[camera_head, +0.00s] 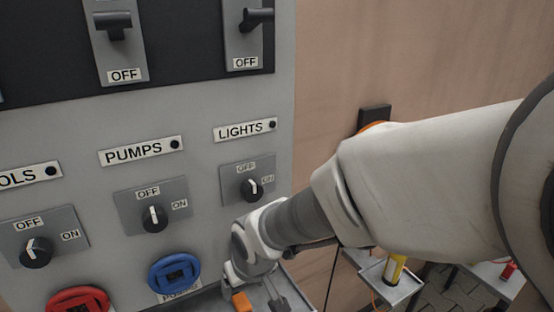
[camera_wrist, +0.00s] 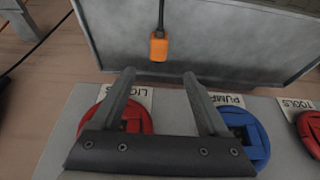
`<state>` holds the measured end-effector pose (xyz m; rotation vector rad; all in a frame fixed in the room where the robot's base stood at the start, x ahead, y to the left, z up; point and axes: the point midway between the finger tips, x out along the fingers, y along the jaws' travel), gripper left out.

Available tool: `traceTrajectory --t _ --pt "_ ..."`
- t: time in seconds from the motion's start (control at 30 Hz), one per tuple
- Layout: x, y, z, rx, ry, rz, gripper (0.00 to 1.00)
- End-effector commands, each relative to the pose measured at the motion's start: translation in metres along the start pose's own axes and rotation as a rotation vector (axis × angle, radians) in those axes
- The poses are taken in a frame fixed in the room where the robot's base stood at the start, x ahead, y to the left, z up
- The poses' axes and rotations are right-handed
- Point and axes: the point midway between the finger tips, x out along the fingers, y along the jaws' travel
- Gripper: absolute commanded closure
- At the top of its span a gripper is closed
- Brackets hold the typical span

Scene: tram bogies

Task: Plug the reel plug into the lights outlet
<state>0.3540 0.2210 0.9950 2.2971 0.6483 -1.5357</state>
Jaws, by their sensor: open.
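An orange plug (camera_wrist: 158,47) on a black cable lies just beyond my open fingertips in the wrist view, apart from them and not between them. In the head view an orange piece (camera_head: 241,301) shows at the bottom edge beside my gripper. The red lights outlet (camera_wrist: 137,117), by a LIGHTS label, is partly covered by my left finger in the wrist view. My arm hides it in the head view. My gripper (camera_wrist: 158,77) is open and empty. The lights knob (camera_head: 252,189) sits below the LIGHTS sign (camera_head: 245,129) on the grey panel.
The blue pumps outlet (camera_wrist: 247,136) and red tools outlet (camera_wrist: 309,131) sit beside the lights outlet. A grey tray (camera_head: 384,286) holding a yellow item (camera_head: 394,268) stands right of the panel. A black box (camera_head: 374,116) is on the wall behind my arm.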

Motion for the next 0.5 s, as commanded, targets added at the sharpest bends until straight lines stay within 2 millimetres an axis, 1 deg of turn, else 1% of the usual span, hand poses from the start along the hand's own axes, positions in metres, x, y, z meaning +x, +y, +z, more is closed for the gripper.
traceTrajectory --t 0.03,0.1,0.2,0.33,0.5 --pt "0.015 -0.001 0.002 -0.001 -0.004 -0.002 0.22" --pt "0.029 -0.001 0.002 -0.002 -0.003 -0.002 0.22" --pt "0.043 0.0 0.001 -0.001 -0.002 -0.001 0.22" --pt "0.054 0.0 0.001 -0.001 0.0 -0.001 0.22" --pt "0.056 0.0 0.0 0.001 0.001 0.0 0.22"
